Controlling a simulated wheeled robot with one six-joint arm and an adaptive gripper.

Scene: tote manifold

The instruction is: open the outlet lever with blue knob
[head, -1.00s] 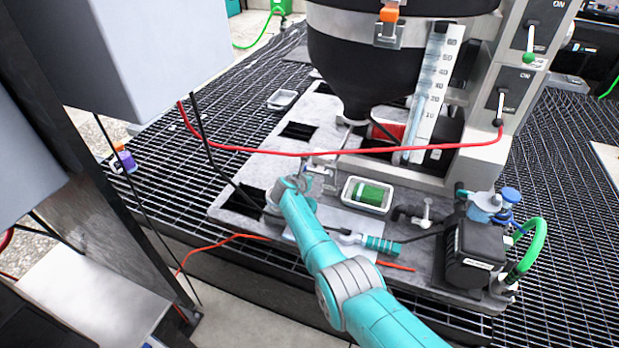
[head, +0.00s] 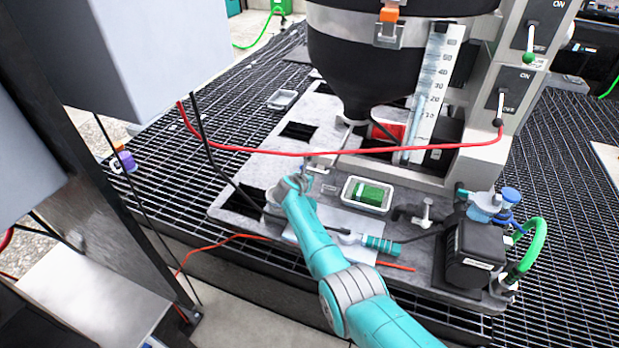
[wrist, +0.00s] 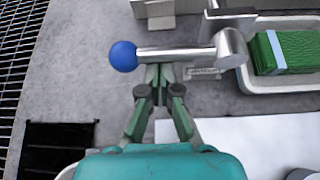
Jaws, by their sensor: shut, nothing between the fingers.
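The outlet lever is a silver bar (wrist: 185,53) with a round blue knob (wrist: 123,56) at its left end and a thicker silver pivot (wrist: 231,48) at its right. In the wrist view it lies crosswise, nearly level. My gripper (wrist: 161,72) is shut and empty. Its fingertips are at the bar's near edge, a little right of the knob; I cannot tell whether they touch.
A pale tray (head: 346,193) holding a green block (head: 369,195) is right of the lever. The black hopper (head: 365,65) stands behind. A red cable (head: 330,151) crosses above the plate. A green-handled tool (head: 382,244) lies in front, and a square dark opening (wrist: 60,150) is at left.

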